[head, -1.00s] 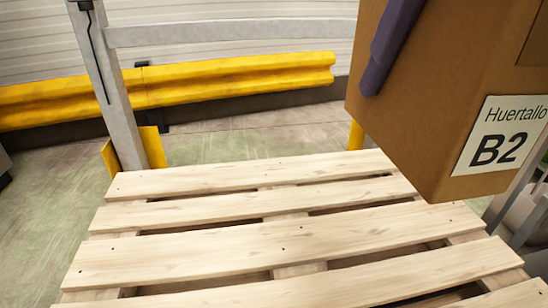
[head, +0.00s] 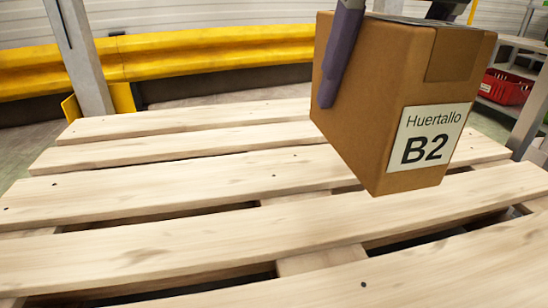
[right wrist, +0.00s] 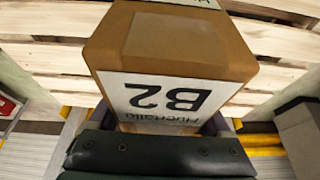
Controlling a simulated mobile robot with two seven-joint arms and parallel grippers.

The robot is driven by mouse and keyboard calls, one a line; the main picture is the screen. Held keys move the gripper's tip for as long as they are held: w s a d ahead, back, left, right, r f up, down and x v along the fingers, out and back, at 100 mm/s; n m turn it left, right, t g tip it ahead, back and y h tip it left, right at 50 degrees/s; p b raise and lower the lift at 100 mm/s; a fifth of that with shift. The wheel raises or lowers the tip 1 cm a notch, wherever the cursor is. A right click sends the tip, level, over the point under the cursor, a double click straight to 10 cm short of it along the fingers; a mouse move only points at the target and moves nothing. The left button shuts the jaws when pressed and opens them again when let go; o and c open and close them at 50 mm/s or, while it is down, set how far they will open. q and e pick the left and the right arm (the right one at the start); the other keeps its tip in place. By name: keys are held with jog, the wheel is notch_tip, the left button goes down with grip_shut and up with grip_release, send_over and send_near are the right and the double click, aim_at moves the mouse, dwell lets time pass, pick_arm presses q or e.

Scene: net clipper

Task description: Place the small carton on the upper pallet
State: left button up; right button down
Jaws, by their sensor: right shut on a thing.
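The small carton (head: 355,100) is a brown box with a white label reading "Huertallo B2". It is held over the right part of the wooden upper pallet (head: 150,185) in the head view, slightly tilted. My right gripper (head: 385,60) is shut on it, with a purple finger on its left face and the other finger mostly hidden behind it. In the right wrist view the carton (right wrist: 235,50) fills the middle, above the slats of the pallet (right wrist: 50,57). I cannot tell for sure how far its bottom is above the slats. My left gripper is not in view.
The pallet's slats are bare to the left and front. A yellow guard rail (head: 200,55) runs along the back wall. A grey post (head: 78,55) stands at the back left. A red bin (head: 505,87) sits on a shelf at the right.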

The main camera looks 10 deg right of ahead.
notch_tip(320, 180, down, 19)
jog(key=b, duration=0.9)
jog(key=shift+b, duration=0.3)
jog(key=shift+r, duration=0.1)
grip_release()
jog(key=shift+f, duration=0.25)
